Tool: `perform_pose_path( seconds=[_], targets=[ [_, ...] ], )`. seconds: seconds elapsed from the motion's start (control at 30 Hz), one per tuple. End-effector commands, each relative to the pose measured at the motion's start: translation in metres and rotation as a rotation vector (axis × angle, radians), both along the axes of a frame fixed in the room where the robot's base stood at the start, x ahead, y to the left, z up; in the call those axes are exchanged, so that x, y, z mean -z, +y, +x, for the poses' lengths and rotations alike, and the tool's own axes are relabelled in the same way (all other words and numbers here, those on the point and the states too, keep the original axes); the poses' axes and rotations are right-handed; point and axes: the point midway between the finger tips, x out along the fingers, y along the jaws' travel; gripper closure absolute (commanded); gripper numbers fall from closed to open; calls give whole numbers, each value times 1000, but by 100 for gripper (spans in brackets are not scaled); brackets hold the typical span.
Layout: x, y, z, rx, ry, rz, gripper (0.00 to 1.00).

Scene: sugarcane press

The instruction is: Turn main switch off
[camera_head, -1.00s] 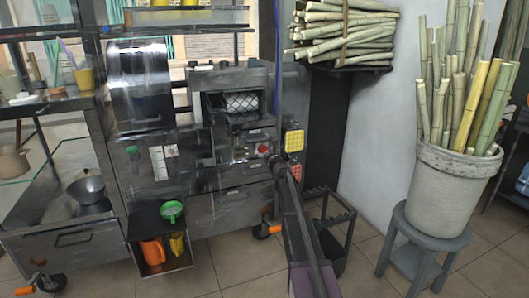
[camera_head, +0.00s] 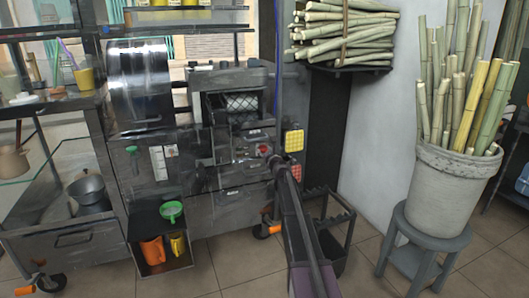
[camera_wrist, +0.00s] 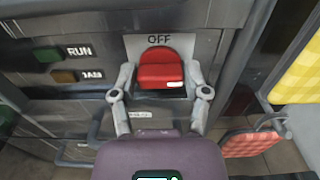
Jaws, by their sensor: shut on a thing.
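The main switch is a red knob (camera_wrist: 161,58) on a pale plate (camera_wrist: 190,46) marked OFF, on the dark metal front of the press. My gripper (camera_wrist: 161,84) has one finger on each side of the knob and is shut on it. In the head view the red knob (camera_head: 264,149) shows small on the press front, with my gripper (camera_head: 272,158) just below and right of it. The arm hides part of the panel there. The knob's lower part is close to the fingers, and its exact turn is hard to tell.
A green button (camera_wrist: 47,55) marked RUN and a yellowish button (camera_wrist: 64,76) sit left of the switch. A yellow panel (camera_head: 294,141) and a red panel (camera_head: 296,171) hang close on the right. A dark rack (camera_head: 328,215) and a cane pot (camera_head: 440,190) stand farther right.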

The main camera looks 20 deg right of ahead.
Motion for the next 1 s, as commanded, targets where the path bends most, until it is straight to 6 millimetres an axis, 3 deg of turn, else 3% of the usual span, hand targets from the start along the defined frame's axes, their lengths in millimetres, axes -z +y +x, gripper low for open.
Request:
perform_pose_path(
  seconds=[0.37,1.0],
  targets=[
    [0,1,1,0,0,-193,88],
    [1,3,2,1,0,-785,88]
  ],
)
